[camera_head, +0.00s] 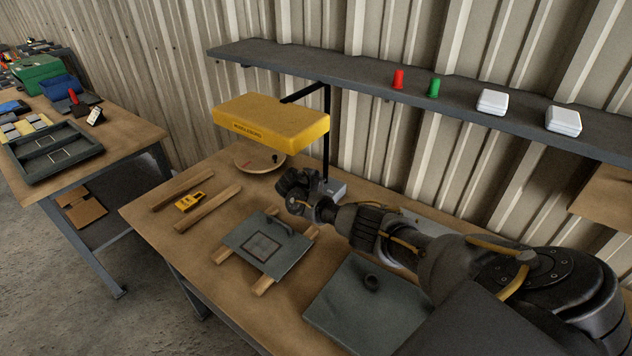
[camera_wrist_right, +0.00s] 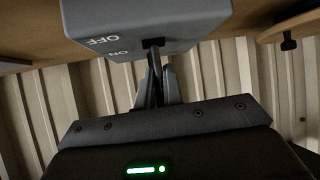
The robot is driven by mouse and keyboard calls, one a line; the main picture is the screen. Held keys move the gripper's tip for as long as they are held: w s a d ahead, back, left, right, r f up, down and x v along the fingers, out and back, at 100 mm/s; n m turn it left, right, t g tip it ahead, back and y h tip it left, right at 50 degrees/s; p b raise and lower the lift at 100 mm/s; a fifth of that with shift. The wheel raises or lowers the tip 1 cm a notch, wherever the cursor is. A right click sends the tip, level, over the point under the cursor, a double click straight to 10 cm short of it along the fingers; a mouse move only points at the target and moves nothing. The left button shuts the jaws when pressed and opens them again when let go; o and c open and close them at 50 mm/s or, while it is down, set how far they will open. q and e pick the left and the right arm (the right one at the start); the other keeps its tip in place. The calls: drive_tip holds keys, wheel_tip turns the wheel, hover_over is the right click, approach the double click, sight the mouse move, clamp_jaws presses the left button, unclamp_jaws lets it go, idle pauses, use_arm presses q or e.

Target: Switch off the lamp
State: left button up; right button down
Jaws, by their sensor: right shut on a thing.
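The lamp has a yellow box-shaped head (camera_head: 272,122) on a dark post at the back of the bench. Its grey base (camera_head: 336,190) shows at the foot of the post. In the right wrist view the grey switch box (camera_wrist_right: 150,18) carries upside-down OFF and ON labels, with a dark slot and lever (camera_wrist_right: 154,46) beside them. My right gripper (camera_head: 296,184) is at the base; in the wrist view its fingers (camera_wrist_right: 157,80) are shut on the lever. The fingers hide most of the lever, so its setting is unclear. The lamp's underside is hidden. My left gripper is not in view.
A yellow meter (camera_head: 190,201) lies between wooden bars. A round wooden disc (camera_head: 258,160) lies behind. A shelf (camera_head: 440,96) with caps and white boxes runs above.

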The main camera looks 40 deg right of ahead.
drive_tip(key=shift+w+d+r, duration=0.2)
drive_tip(key=shift+r, duration=0.3)
drive_tip(key=c, duration=1.5)
unclamp_jaws()
drive_tip(key=shift+f, duration=0.1)
drive_tip(key=shift+c, duration=0.2)
drive_tip(key=shift+o, duration=1.1)
drive_tip(key=shift+a, duration=0.1)
drive_tip(key=shift+s+a, duration=0.15)
drive_tip(key=shift+p+v, duration=0.4)
drive_tip(key=shift+v, duration=5)
